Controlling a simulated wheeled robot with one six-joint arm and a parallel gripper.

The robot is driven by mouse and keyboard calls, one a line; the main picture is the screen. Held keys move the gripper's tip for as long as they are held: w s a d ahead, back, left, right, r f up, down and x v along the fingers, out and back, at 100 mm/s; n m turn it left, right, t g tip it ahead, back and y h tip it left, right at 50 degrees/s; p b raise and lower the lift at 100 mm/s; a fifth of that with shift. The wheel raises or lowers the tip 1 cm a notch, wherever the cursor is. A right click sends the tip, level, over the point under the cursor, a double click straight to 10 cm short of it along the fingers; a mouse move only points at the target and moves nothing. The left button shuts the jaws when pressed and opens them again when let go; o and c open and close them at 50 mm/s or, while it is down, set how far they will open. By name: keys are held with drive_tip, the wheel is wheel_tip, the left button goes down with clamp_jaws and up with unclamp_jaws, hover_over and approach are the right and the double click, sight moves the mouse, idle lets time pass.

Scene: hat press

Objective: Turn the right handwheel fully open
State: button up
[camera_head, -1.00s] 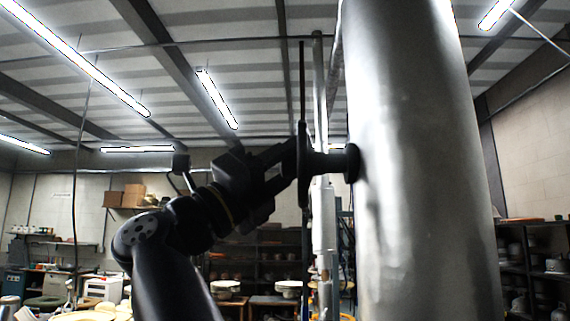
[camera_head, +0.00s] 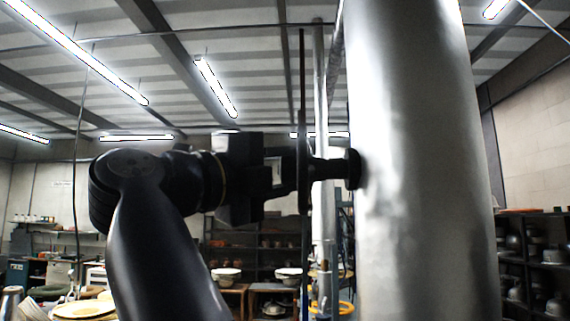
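The handwheel (camera_head: 303,185) is dark and shows nearly edge-on as a thin upright disc. Its dark stem and flange (camera_head: 338,168) run right into a large grey metal column (camera_head: 420,170). My gripper (camera_head: 290,174) comes level from the left and meets the near side of the wheel, around mid-height. A bright gap shows between dark parts of the gripper just left of the wheel. The fingertips blend into the dark wheel, so I cannot tell whether they hold it or only touch it.
The metal column fills the right middle of the view. A thin vertical pipe (camera_head: 319,90) stands behind the wheel. Shelves with pots (camera_head: 535,260) are at the right, and low tables with bowls (camera_head: 228,277) are in the background.

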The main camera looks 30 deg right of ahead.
drive_tip(key=shift+n+y, duration=1.1)
drive_tip(key=shift+n, duration=0.2)
drive_tip(key=shift+y, duration=0.3)
drive_tip(key=shift+f, duration=0.1)
drive_tip(key=o, duration=0.7)
